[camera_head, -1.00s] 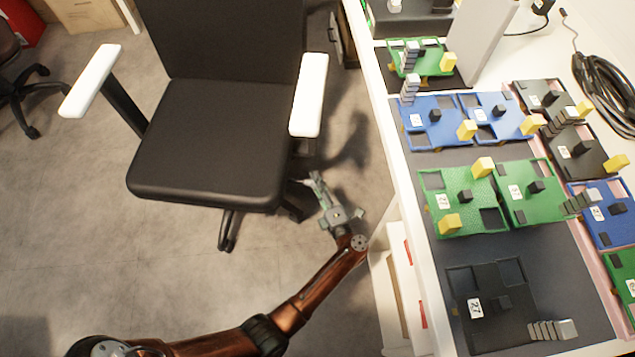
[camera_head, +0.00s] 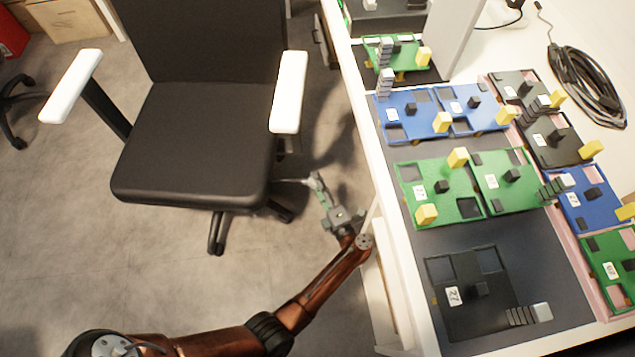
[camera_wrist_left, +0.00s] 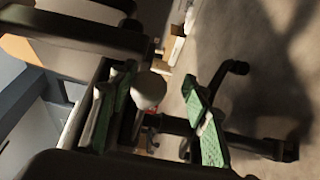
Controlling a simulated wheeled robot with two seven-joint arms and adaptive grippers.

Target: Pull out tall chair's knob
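The tall chair (camera_head: 190,135) has a black seat and back and white armrests. In the left wrist view, a pale rounded knob (camera_wrist_left: 148,90) shows between the green fingers of my left gripper (camera_wrist_left: 165,112), nearer the left finger. The fingers stand apart, and no firm grip on the knob shows. The dark seat (camera_wrist_left: 110,166) fills the bottom of that view. My right gripper is in neither view.
A white table (camera_head: 395,245) stands close to the right of my left arm, carrying blue, green and black boards and a coiled black cable (camera_head: 588,88). Another chair's base (camera_head: 15,105) is at the far left. The grey floor (camera_head: 110,265) is clear at the lower left.

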